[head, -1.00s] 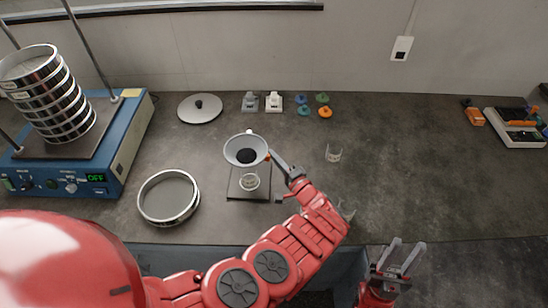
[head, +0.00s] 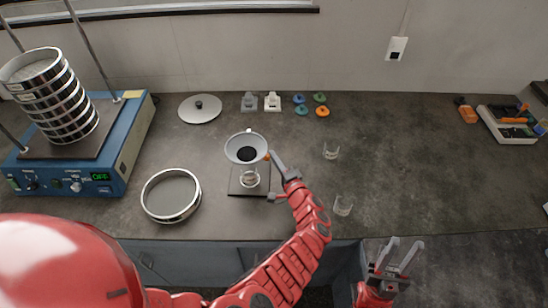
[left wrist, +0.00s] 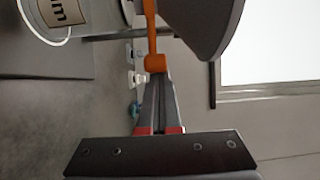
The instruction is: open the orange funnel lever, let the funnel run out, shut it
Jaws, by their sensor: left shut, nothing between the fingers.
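The grey funnel (head: 245,146) stands on a dark stand (head: 236,188), with dark material visible inside. A small clear glass (head: 249,179) sits beneath it. The orange lever (head: 267,156) shows at the funnel's right side. In the left wrist view the orange lever (left wrist: 151,30) hangs beside the dark funnel cone (left wrist: 205,25). My left gripper (head: 273,155) is shut and empty, its tips at the lever's end; in the left wrist view the tips (left wrist: 154,76) meet or nearly meet the lever's knob. My right gripper (head: 406,246) is open and empty at the front edge.
A blue sieve shaker (head: 125,150) with a sieve stack (head: 60,105) stands left. A loose sieve (head: 170,196) and a lid (head: 200,108) lie nearby. The right-centre bench is clear.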

